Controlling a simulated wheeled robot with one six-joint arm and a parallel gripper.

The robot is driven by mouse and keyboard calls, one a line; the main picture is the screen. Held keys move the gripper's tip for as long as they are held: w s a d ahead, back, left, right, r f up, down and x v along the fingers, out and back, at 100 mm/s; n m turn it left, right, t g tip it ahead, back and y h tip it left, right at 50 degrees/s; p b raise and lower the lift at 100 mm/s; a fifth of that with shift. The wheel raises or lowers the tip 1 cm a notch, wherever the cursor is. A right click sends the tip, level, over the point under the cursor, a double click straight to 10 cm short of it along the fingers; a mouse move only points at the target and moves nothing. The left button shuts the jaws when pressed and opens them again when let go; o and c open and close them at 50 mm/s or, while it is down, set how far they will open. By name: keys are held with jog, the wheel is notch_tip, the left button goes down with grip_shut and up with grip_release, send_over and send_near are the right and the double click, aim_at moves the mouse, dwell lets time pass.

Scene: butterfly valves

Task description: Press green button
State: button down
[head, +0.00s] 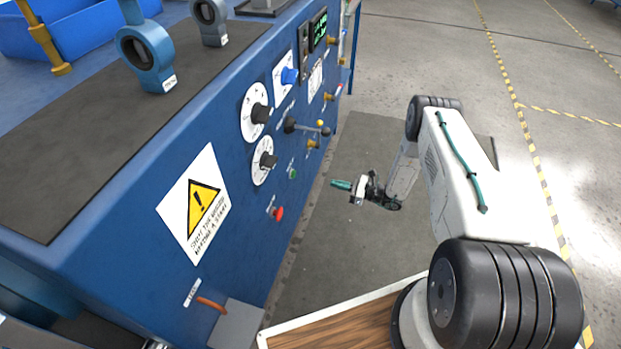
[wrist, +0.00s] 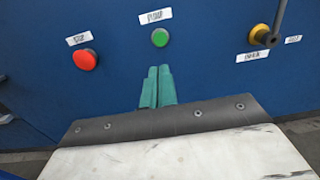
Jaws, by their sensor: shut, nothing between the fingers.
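The green button (wrist: 160,37) sits on the blue panel under a white label in the wrist view. It also shows as a small green spot in the head view (head: 293,174). My gripper (wrist: 159,69) has its two teal fingers shut side by side with nothing between them. Its tips appear just below the green button in the wrist view. In the head view my gripper (head: 333,184) points left at the panel, with a gap between its tips and the panel.
A red button (wrist: 85,59) is left of the green one. A yellow knob with a dark lever (wrist: 262,35) is to the right. Dials (head: 262,161), a warning sign (head: 194,204) and a grey box (head: 236,325) are on the panel. The floor beside the panel is clear.

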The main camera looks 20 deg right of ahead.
aim_at(295, 174)
jog(key=x, duration=1.3)
jog(key=shift+w+a, duration=0.25)
jog(key=shift+a, duration=0.1)
jog(key=shift+x, duration=1.05)
jog(key=shift+r, duration=0.15)
jog(key=shift+d, duration=0.1)
jog(key=v, duration=1.4)
jog(key=shift+s+d+f, duration=0.2)
jog(key=shift+d, duration=0.15)
